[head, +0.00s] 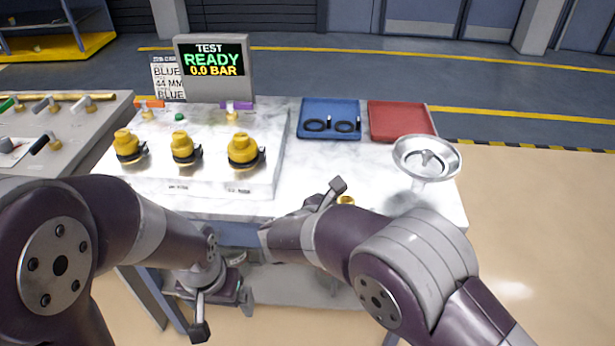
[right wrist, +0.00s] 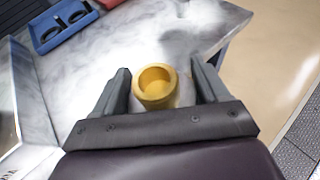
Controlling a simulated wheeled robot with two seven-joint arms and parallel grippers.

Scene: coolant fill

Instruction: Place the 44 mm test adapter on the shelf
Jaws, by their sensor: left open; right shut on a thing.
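My right gripper (right wrist: 160,88) is shut on a yellow, hollow, cup-like adapter (right wrist: 155,85), its round opening facing the right wrist camera. In the head view a small gold part of the adapter (head: 346,200) shows behind my right forearm, over the table's front area. Its size marking cannot be read. My left gripper (head: 205,300) is open and empty, low in front of the table. Three yellow capped fittings, left (head: 127,146), middle (head: 184,147) and right (head: 244,150), stand on the white block.
A blue tray (head: 329,133) with two black rings and a red tray (head: 402,107) are at the table's back. A silver funnel (head: 427,158) stands at the right edge. The display (head: 213,80) reads TEST READY 0.0 BAR. A side bench (head: 75,128) stands left.

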